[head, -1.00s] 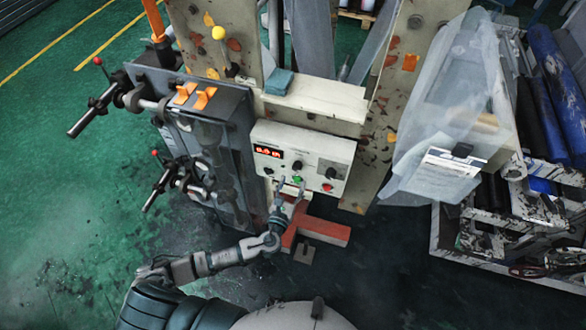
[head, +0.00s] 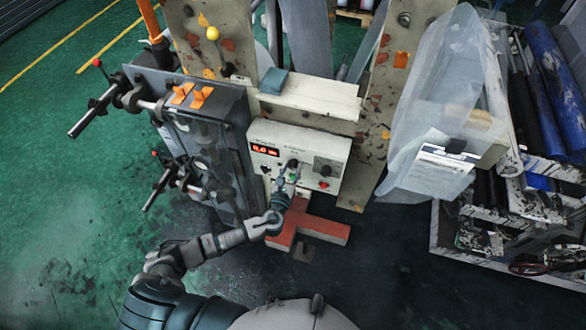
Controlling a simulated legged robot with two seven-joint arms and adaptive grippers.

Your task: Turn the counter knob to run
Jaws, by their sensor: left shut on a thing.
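The white counter box (head: 311,146) is fixed to the front of the tower, with a lit red display (head: 265,150) at its left. A small dark knob (head: 293,162) sits near the middle of its face. My left gripper (head: 292,169) reaches up from below and is shut on this knob. The fingers partly cover the knob, so its pointer and setting cannot be read. A green button (head: 293,177) shows just below, partly behind the fingers. My right gripper is not in view.
Another dark knob (head: 326,171) and a red button (head: 324,185) are on the box's right side. A dark cabinet with levers (head: 209,140) stands close on the left. A plastic-wrapped item (head: 432,110) hangs at the right. A red foot beam (head: 317,228) lies below.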

